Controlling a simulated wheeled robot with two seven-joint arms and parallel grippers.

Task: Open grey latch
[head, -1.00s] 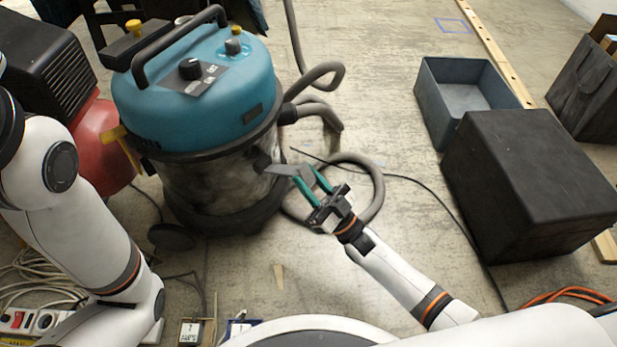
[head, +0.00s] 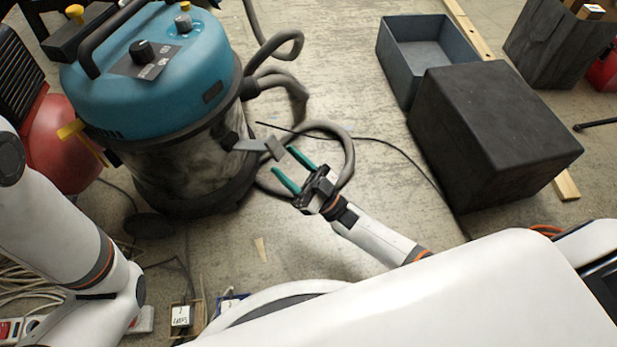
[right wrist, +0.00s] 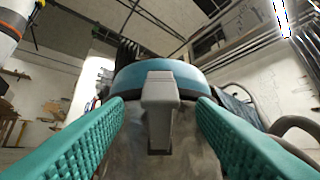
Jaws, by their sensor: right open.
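The grey latch (head: 252,145) sticks out sideways from the drum of the blue-topped vacuum (head: 165,75), just below its lid. My right gripper (head: 283,161) is open, its two green fingers pointing at the outer end of the latch. In the right wrist view the latch (right wrist: 160,105) stands in the gap between the green fingers (right wrist: 160,118), with clear space on both sides and neither finger touching it. My left arm shows at the left edge, but its gripper is out of view.
A grey hose (head: 340,150) curls on the floor behind my right gripper. A black box (head: 490,130) and an open grey bin (head: 425,50) stand to the right. A red machine (head: 65,140) stands left of the vacuum.

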